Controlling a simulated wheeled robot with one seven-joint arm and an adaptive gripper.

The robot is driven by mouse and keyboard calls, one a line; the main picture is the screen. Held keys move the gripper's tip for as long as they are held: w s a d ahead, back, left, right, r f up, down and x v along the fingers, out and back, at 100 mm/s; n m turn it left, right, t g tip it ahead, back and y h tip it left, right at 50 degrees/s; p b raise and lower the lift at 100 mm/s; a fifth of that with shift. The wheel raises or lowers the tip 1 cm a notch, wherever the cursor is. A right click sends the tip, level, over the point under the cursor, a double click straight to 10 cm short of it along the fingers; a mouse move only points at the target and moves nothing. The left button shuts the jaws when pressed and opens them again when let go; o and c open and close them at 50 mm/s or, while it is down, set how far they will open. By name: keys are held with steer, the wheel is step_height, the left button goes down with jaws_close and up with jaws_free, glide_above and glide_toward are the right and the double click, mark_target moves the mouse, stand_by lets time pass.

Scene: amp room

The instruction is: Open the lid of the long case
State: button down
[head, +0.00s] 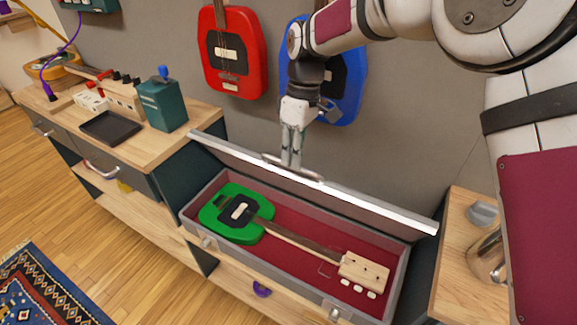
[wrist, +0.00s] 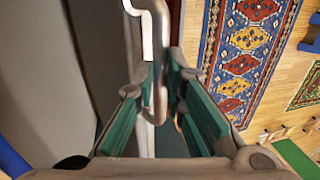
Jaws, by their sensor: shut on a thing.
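The long case (head: 193,215) stands between two wooden-topped units with its lid (head: 350,203) swung up toward the wall, seen nearly edge-on. Inside, on a red lining, lies a green guitar (head: 230,213) with a pale headstock. My gripper (head: 291,163) is at the lid's upper edge, pointing down, shut on the lid's metal handle (head: 308,174). In the wrist view, the handle (wrist: 158,60) runs between the green-padded fingers (wrist: 158,95). How far the lid leans back is hard to tell.
A red guitar (head: 232,50) and a blue guitar (head: 345,85) hang on the wall behind. A teal canister (head: 162,104) and a dark tray (head: 110,127) stand on the left worktop. Metal items (head: 487,255) are on the right worktop. A patterned rug (head: 40,290) lies on the floor.

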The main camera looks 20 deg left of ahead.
steer(key=shift+w+d+f, duration=0.4)
steer(key=shift+w+f, duration=0.35)
steer(key=shift+w, duration=0.1)
steer(key=c, duration=1.8)
jaws_free()
steer(key=shift+f, duration=0.1)
steer(key=shift+o, duration=1)
steer(key=shift+w+f, duration=0.1)
steer(key=shift+w, duration=0.05)
steer(key=shift+a, duration=0.1)
steer(key=s+v, duration=0.2)
steer(key=v, duration=0.8)
steer(key=shift+s+a+r, duration=0.35)
steer(key=shift+r, duration=0.1)
